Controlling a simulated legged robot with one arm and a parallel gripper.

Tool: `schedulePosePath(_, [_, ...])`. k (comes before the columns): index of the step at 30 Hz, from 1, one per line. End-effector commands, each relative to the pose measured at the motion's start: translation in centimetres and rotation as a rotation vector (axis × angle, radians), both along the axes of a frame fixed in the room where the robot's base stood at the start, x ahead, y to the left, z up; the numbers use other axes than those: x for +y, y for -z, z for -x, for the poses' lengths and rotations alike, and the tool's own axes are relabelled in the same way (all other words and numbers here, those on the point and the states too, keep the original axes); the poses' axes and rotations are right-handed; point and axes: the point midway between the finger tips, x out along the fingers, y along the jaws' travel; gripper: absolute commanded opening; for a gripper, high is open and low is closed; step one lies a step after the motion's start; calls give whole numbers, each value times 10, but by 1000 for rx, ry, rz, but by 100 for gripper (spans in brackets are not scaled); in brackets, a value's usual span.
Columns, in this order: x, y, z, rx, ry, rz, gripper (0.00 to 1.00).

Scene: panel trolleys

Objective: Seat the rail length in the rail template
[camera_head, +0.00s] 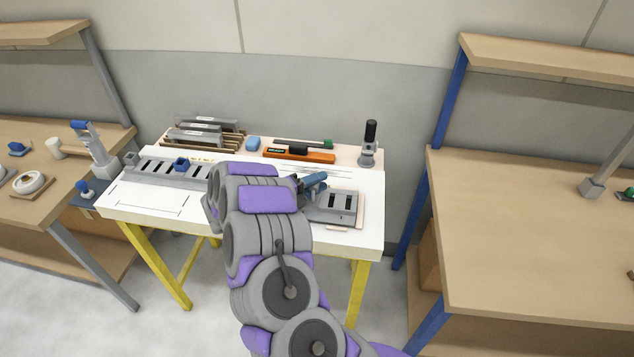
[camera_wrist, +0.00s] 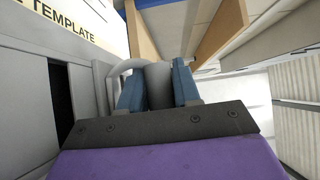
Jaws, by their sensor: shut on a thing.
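My gripper (camera_head: 313,181) is over the right half of the white table, close above a short grey slotted block (camera_head: 342,207). In the wrist view its blue fingers (camera_wrist: 158,88) are shut on a grey rounded piece (camera_wrist: 157,77), of which only a small part shows. I cannot tell from this part whether it is the rail length. A plate with a label ending in "TEMPLATE" (camera_wrist: 60,24) is at the upper left of the wrist view, beside a grey body with a dark opening (camera_wrist: 57,95). A long grey slotted bar (camera_head: 150,171) lies at the table's left. My arm hides the table's middle.
The white table's (camera_head: 130,203) front left is bare apart from a marked outline. Wooden benches flank it.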

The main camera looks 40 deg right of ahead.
Motion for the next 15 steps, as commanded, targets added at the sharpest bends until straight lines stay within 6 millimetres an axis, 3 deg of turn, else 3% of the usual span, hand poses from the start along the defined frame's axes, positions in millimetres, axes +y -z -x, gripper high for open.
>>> schedulePosePath(15, [0, 10, 0, -1, 0, 2, 0])
